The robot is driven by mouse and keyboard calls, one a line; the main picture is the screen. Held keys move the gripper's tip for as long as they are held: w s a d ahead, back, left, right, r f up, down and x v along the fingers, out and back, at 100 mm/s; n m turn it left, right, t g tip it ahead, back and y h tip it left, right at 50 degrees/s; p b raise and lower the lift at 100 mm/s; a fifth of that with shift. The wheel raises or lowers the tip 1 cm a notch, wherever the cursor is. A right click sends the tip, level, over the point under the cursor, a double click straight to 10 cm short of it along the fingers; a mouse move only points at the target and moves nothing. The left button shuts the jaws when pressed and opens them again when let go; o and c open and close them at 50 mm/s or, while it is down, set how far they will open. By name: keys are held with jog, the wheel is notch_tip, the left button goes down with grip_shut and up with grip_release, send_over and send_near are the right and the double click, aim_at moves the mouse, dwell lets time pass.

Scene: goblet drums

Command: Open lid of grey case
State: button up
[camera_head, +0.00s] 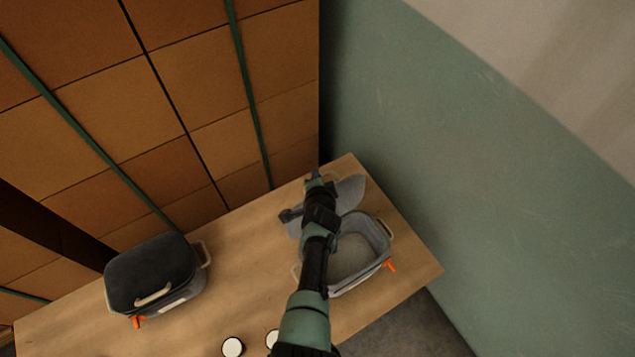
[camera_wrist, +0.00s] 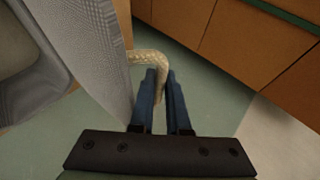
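The grey case (camera_head: 385,262) at the right end of the table stands open, its light inside showing. Its lid (camera_head: 350,190) is swung back behind it, partly hidden by my arm. My gripper (camera_head: 315,178) is at the lid's far side. In the wrist view, the lid's beige handle (camera_wrist: 148,56) curves in between the two blue fingers of my gripper (camera_wrist: 162,76), which look closed on it. The lid's grey face (camera_wrist: 85,50) is just left of the fingers, with part of the case's inside (camera_wrist: 25,50) beyond.
A second case (camera_head: 155,275) with a dark shut lid stands on the left of the wooden table (camera_head: 245,260). Two white-topped round items (camera_head: 233,346) are at the front edge. Orange-brown tiled panels (camera_head: 200,90) rise behind, and a green wall (camera_head: 450,150) is to the right.

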jog(key=p+v, duration=0.7)
jog(key=v, duration=0.5)
jog(key=shift+s+r, duration=0.25)
jog(key=shift+r, duration=0.2)
jog(key=s+a+r+p, duration=0.1)
jog(key=a+r+p, duration=0.1)
jog(key=r+p, duration=0.2)
jog(key=s+a+r+p, duration=0.1)
jog(key=a+r+p, duration=0.2)
jog(key=r, duration=0.6)
jog(key=shift+a+p, duration=0.35)
jog(key=shift+p, duration=0.05)
dwell(0.6)
jog(key=shift+r, duration=0.1)
jog(key=shift+c, duration=0.2)
